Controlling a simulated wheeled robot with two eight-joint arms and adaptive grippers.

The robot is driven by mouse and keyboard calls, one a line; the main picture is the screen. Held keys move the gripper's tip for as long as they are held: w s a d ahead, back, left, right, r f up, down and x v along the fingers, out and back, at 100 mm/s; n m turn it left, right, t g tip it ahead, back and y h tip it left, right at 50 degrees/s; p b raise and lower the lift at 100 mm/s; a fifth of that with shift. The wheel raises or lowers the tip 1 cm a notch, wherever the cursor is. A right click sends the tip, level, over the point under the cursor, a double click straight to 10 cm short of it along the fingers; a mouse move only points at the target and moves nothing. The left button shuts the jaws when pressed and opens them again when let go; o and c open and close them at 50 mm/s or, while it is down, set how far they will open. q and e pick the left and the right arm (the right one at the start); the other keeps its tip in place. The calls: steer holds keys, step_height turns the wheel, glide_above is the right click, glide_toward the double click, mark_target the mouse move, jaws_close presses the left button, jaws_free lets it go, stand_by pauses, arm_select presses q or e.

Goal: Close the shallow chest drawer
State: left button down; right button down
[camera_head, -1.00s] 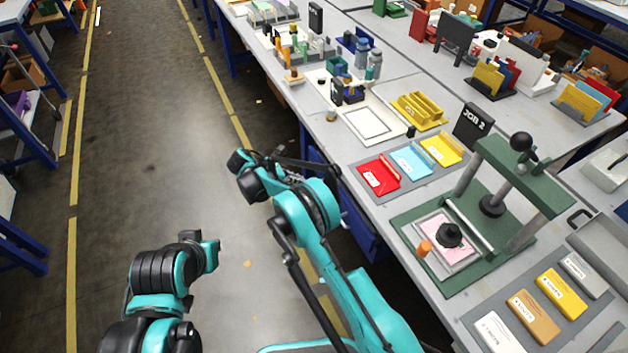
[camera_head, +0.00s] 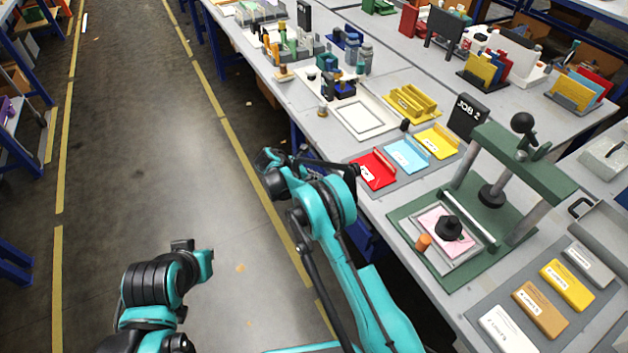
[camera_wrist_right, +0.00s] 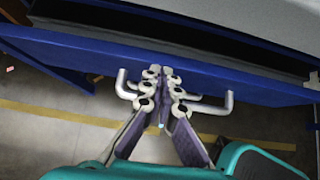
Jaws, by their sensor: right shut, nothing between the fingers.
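The blue drawer (camera_wrist_right: 85,50) shows in the right wrist view with its front pulled out. A dark gap lies between the front and the grey bench edge above. A silver bar handle (camera_wrist_right: 228,103) sticks out from the front. My right gripper (camera_wrist_right: 162,72) is shut and empty, its fingertips at the middle of the drawer front, over the handle and hiding its centre. I cannot tell whether they touch the front. In the head view, a blue drawer unit (camera_head: 368,240) shows under the bench edge, partly behind my right arm. My left gripper is not in view; only left arm links show.
The grey bench (camera_head: 395,222) runs along the right. Red tray (camera_head: 372,172), blue tray (camera_head: 406,155) and green press (camera_head: 402,215) stand near its edge. The floor aisle (camera_head: 150,150) to the left is clear.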

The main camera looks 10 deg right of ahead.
mark_target(328, 173)
steer(key=d, duration=0.1)
steer(key=w+d, duration=0.1)
steer(key=d, duration=0.2)
steer(key=shift+w+d, duration=0.3)
steer(key=shift+w, duration=0.05)
